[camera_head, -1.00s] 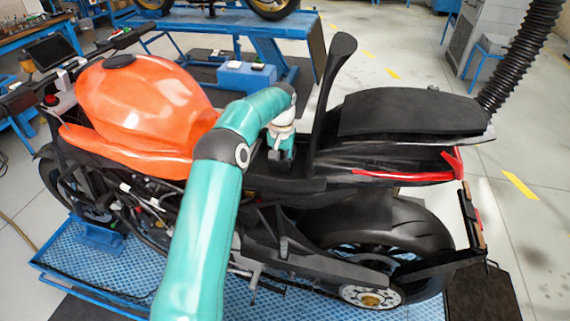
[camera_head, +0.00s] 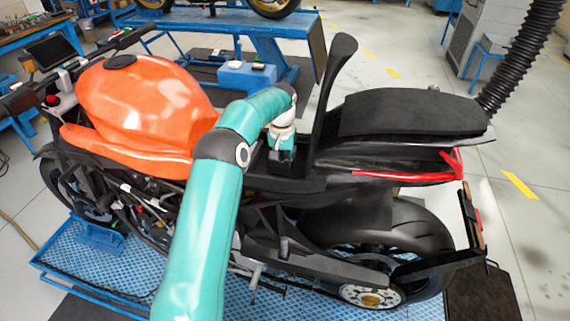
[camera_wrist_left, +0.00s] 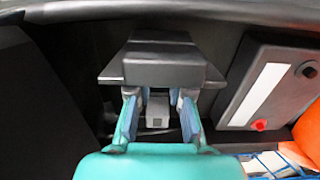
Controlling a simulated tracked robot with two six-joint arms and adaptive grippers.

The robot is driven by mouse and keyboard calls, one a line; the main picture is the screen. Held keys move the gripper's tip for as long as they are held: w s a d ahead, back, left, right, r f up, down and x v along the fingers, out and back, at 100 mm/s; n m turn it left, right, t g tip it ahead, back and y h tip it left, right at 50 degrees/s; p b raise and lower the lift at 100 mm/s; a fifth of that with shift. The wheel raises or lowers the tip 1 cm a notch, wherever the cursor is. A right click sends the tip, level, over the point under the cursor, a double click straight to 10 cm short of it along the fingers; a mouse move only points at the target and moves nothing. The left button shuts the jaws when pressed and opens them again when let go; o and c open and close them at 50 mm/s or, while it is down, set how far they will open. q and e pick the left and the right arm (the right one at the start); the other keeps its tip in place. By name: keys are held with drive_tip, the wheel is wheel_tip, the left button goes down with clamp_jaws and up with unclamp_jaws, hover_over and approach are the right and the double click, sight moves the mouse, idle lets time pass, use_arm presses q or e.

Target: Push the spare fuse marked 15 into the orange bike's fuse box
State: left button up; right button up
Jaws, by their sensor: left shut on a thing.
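The orange bike (camera_head: 140,105) stands side-on in the head view, with its seat area open. My left gripper (camera_head: 281,156) reaches down into the bay behind the orange tank. In the left wrist view its two blue-padded fingers (camera_wrist_left: 159,105) stand apart, with their tips at the lower edge of a black block (camera_wrist_left: 160,65) with side flanges. It is shut on this block, which looks like the fuse box or its cover; I cannot tell which. A small grey part (camera_wrist_left: 157,110) shows between the fingers. No fuse marked 15 can be made out. My right gripper is not in view.
A dark box with a white label and red terminal, likely the battery (camera_wrist_left: 268,88), sits right of the block. A black upright panel (camera_head: 332,90) rises close to my left gripper. The tail seat (camera_head: 415,112) lies to the right. Bay walls are close around the fingers.

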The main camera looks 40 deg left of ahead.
use_arm(q)
drive_tip(key=shift+f, duration=0.65)
idle(0.8)
drive_tip(key=o, duration=0.8)
drive_tip(key=shift+c, duration=0.2)
drive_tip(key=shift+r, duration=0.1)
wheel_tip(320, 180, up, 12)
idle(0.5)
